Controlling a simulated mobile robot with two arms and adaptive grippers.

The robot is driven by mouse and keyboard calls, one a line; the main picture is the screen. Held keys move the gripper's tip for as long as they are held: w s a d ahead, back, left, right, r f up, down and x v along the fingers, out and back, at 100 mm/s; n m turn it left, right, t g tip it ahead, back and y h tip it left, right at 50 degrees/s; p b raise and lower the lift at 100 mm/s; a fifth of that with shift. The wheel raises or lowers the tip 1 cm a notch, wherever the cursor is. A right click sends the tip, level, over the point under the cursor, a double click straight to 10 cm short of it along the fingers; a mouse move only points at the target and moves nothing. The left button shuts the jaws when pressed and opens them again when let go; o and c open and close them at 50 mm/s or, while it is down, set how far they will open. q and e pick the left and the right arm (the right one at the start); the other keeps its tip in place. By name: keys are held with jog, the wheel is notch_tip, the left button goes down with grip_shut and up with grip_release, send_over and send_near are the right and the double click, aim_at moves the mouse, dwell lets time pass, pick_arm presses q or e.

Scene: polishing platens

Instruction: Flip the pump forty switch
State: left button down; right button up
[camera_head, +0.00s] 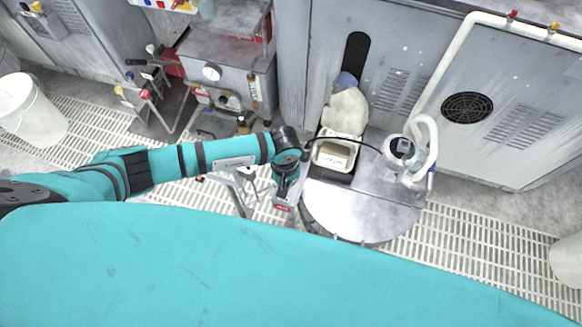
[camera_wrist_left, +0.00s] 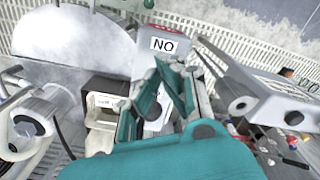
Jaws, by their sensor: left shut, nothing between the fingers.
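My left gripper (camera_head: 287,190) reaches down in the head view beside a small grey box (camera_head: 291,198) with a red mark at its front. In the left wrist view, my teal fingers (camera_wrist_left: 166,88) are shut and empty, pointing at a grey box (camera_wrist_left: 180,58) with a white label (camera_wrist_left: 164,45). The label reads "NO" in this view, possibly "ON" seen upside down. The fingertips are close below the label; I cannot tell whether they touch the box. Any switch lever is hidden or too small to make out. No pump forty marking is readable. My right gripper is out of view.
A round platen (camera_head: 365,215) lies right of the box, with a pale tray (camera_head: 335,155) and a white hose-like fixture (camera_head: 420,150) by it. A grey unit with a gauge (camera_head: 211,72) stands behind. A white bucket (camera_head: 30,112) is at far left. Slatted grating (camera_head: 475,238) covers the floor.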

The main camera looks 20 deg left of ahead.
pick_arm(q)
jog(key=shift+r, duration=0.15)
notch_tip(320, 180, up, 7)
jog(key=p, duration=0.4)
jog(key=shift+p, duration=0.35)
